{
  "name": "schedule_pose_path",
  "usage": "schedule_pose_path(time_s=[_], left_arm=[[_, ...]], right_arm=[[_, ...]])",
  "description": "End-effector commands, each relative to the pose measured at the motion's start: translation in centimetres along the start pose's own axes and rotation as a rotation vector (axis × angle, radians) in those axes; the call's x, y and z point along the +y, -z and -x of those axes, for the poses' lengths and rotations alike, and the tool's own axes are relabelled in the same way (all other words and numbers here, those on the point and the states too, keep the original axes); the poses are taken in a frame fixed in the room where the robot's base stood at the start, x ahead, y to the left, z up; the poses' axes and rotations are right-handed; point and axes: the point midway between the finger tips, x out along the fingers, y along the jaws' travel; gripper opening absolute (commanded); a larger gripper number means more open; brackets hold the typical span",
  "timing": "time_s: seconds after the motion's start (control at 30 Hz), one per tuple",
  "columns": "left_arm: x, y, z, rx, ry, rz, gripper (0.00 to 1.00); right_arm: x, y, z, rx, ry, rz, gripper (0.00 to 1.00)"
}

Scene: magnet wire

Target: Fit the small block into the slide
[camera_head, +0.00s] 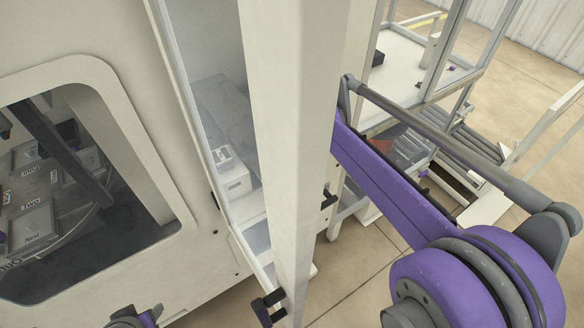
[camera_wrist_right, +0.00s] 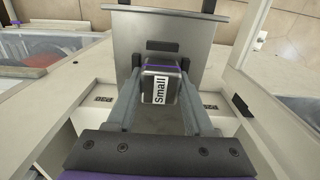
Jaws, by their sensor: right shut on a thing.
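The small block (camera_wrist_right: 161,87) is dark with a purple stripe on top and a white label reading "Small". My right gripper (camera_wrist_right: 159,92) is shut on it, with one grey finger on each side, in the right wrist view. A grey metal plate with a dark slot (camera_wrist_right: 162,45), which looks like the slide, lies just beyond the block. The block's far end overlaps the plate's near part in the picture; I cannot tell whether they touch. In the head view the right gripper is hidden, and no left gripper fingers show.
Pale walls (camera_wrist_right: 260,115) flank the plate in the right wrist view. In the head view a pale post (camera_head: 290,130) stands in the middle. A machine window (camera_head: 80,200) with labelled pieces is at the left. A framed enclosure (camera_head: 415,60) stands at the back right.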

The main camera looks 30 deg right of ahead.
Motion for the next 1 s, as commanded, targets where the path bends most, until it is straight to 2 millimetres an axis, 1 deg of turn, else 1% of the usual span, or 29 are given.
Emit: schedule_pose_path(time_s=[0.2, 0.23, 0.37, 0.4, 0.43, 0.83, 1.0], left_arm=[[0.0, -0.33, -0.27, -0.003, 0.0, 0.0, 0.49], [0.0, -0.33, -0.27, -0.003, 0.0, 0.0, 0.49], [0.0, -0.28, -0.23, -0.003, 0.0, 0.0, 0.49], [0.0, -0.28, -0.23, -0.003, 0.0, 0.0, 0.49], [0.0, -0.28, -0.23, -0.003, 0.0, 0.0, 0.49], [0.0, -0.27, -0.22, -0.003, 0.0, 0.0, 0.49], [0.0, 0.12, 0.1, 0.001, 0.0, 0.0, 0.49]], right_arm=[[-0.01, -0.01, -0.51, 0.0, 0.0, 0.0, 0.0], [-0.01, 0.0, -0.51, 0.0, 0.0, 0.0, 0.54], [-0.01, 0.01, -0.45, 0.0, 0.0, 0.0, 0.77], [-0.01, 0.01, -0.44, 0.0, 0.0, 0.0, 0.85], [-0.01, 0.01, -0.44, 0.0, 0.0, 0.0, 0.87], [-0.01, 0.01, -0.45, 0.0, 0.0, 0.0, 0.87], [0.0, 0.04, 0.16, 0.001, 0.0, 0.0, 0.87]])
